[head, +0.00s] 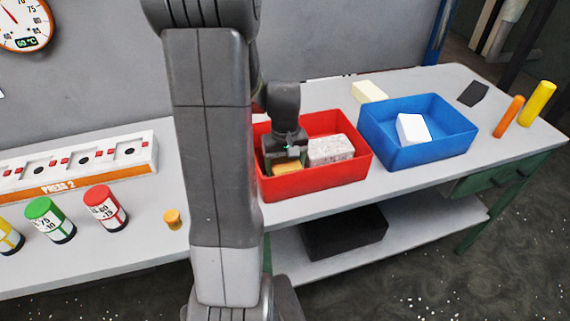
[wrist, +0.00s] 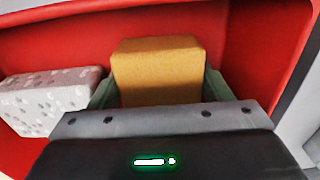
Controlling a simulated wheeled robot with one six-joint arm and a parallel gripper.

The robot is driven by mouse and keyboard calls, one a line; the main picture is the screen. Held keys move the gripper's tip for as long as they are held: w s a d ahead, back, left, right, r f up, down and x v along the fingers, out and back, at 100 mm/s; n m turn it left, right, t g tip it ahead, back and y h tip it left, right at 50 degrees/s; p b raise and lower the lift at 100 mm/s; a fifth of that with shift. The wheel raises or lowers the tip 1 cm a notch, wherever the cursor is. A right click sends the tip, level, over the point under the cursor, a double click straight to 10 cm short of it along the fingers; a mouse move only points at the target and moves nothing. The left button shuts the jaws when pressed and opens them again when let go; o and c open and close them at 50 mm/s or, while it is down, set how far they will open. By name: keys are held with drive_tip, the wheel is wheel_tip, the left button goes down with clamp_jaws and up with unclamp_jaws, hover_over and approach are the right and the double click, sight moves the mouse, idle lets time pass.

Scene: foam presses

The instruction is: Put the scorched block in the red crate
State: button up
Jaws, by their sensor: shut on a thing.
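The red crate (head: 318,181) stands on the right-hand table, just right of my arm in the head view. The scorched block (wrist: 158,72) is brownish-orange and sits between my gripper's fingers (wrist: 158,92) in the wrist view. My gripper is shut on it, inside the crate's walls. In the head view the block (head: 286,169) shows just below my gripper (head: 286,158). Whether it touches the crate floor I cannot tell. The red crate's inner wall (wrist: 262,40) surrounds it in the wrist view.
A grey-white speckled block (head: 331,149) lies in the red crate beside my gripper. A blue crate (head: 420,155) with a white block (head: 412,129) stands to the right. A cream block (head: 369,91) lies behind. Coloured cylinders (head: 104,208) stand at left near the press panel (head: 72,172).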

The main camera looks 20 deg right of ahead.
drive_tip(key=shift+f, duration=0.2)
drive_tip(key=o, duration=1)
drive_tip(key=shift+c, duration=0.2)
drive_tip(key=shift+r, duration=0.1)
wheel_tip(320, 180, up, 12)
drive_tip(key=shift+r, duration=0.15)
drive_tip(key=shift+s, duration=0.1)
